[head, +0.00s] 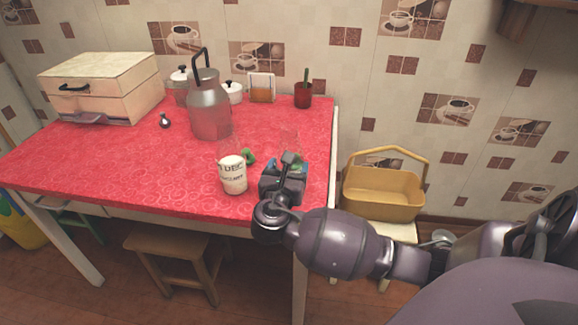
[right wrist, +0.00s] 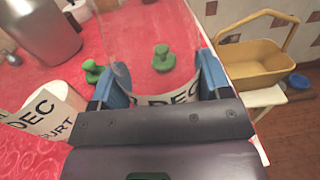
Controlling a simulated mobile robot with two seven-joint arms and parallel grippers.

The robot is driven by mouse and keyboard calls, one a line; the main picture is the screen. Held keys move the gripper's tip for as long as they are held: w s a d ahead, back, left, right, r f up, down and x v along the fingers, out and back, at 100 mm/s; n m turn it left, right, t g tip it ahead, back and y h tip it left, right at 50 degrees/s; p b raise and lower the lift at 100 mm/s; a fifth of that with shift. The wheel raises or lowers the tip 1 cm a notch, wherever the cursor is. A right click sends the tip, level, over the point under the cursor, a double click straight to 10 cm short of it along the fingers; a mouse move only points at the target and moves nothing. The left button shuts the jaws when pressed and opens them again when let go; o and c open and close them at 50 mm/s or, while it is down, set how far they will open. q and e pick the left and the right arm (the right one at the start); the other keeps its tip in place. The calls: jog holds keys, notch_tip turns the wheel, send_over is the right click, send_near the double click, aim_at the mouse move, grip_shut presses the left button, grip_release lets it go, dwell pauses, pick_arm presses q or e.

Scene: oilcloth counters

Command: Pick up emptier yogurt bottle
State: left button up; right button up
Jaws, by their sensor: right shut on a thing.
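Two glass yogurt bottles stand on the red oilcloth table (head: 110,165). The fuller bottle (head: 233,175), white inside with a "DEC" label, stands near the front edge; it also shows at the left of the right wrist view (right wrist: 48,112). My right gripper (head: 287,168) is shut on the other bottle (head: 289,143), whose clear upper part shows behind the fingers. In the right wrist view this bottle (right wrist: 135,38) looks mostly clear, with a labelled band low down between the blue finger pads. I cannot tell whether it touches the table. My left gripper is out of view.
Green stoppers (head: 248,157) lie behind the bottles. A yellow basket (head: 384,192) sits on a stool at the right.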

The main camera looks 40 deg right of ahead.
notch_tip(320, 180, up, 8)
jog(key=p, duration=0.3)
jog(key=shift+r, duration=0.2)
pick_arm(q)
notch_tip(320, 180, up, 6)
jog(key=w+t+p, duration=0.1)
jog(key=p, duration=0.2)
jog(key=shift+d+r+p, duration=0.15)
jog(key=shift+p, duration=0.25)
pick_arm(e)
notch_tip(320, 180, up, 12)
send_over(286, 144)
jog(key=x, duration=0.2)
jog(key=shift+s+f, duration=0.1)
jog(key=shift+f, duration=0.05)
